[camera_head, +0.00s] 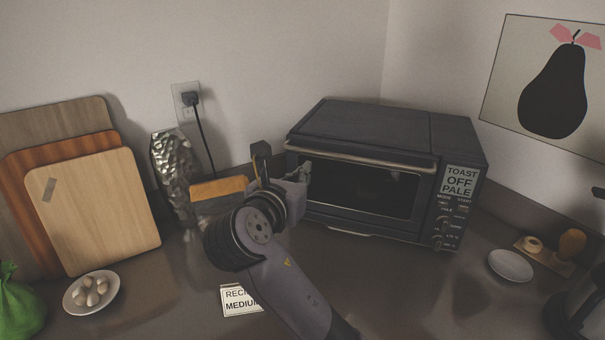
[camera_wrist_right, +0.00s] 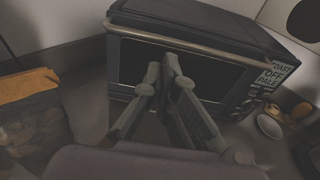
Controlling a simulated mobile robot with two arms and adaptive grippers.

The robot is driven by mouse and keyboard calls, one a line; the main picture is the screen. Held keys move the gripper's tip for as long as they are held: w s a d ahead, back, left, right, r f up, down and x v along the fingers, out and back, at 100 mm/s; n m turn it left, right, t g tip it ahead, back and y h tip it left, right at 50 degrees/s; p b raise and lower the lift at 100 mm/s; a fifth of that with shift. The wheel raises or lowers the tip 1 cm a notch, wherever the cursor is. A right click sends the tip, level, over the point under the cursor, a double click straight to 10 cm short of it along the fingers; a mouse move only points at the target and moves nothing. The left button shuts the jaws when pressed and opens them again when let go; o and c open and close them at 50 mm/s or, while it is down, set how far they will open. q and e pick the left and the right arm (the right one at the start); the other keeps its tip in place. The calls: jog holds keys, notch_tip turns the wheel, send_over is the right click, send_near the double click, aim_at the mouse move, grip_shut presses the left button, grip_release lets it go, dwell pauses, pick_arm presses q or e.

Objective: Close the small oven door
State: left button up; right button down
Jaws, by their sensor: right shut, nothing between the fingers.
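The small oven (camera_head: 384,130) is a dark box in the corner of the counter, with a control panel on its right side. Its door (camera_head: 360,188) has a dark window and a pale bar handle (camera_head: 362,160) along the top. The door looks upright against the front, and I cannot tell whether a small gap is left. My right gripper (camera_head: 305,170) is shut and empty at the left part of the door. In the right wrist view the shut fingers (camera_wrist_right: 172,62) are in front of the door window, below the handle (camera_wrist_right: 190,44). My left gripper is not in view.
Cutting boards (camera_head: 105,210) lean on the wall at left, beside a silvery vase (camera_head: 172,170). A plate (camera_head: 92,293) with pale round items and a green bag (camera_head: 20,305) stand at front left. A small white dish (camera_head: 511,265) sits right of the oven. A label card (camera_head: 240,300) lies in front.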

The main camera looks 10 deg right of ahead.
aim_at(323, 153)
jog(key=p+x, duration=0.1)
jog(key=x, duration=0.9)
jog(key=shift+w+d+p, duration=0.1)
jog(key=shift+p, duration=0.3)
jog(key=shift+w+d+f, duration=0.15)
jog(key=shift+w+d, duration=0.25)
jog(key=shift+w, duration=0.2)
jog(key=shift+w+d+p, duration=0.15)
jog(key=shift+w+p, duration=0.1)
jog(key=shift+p, duration=0.65)
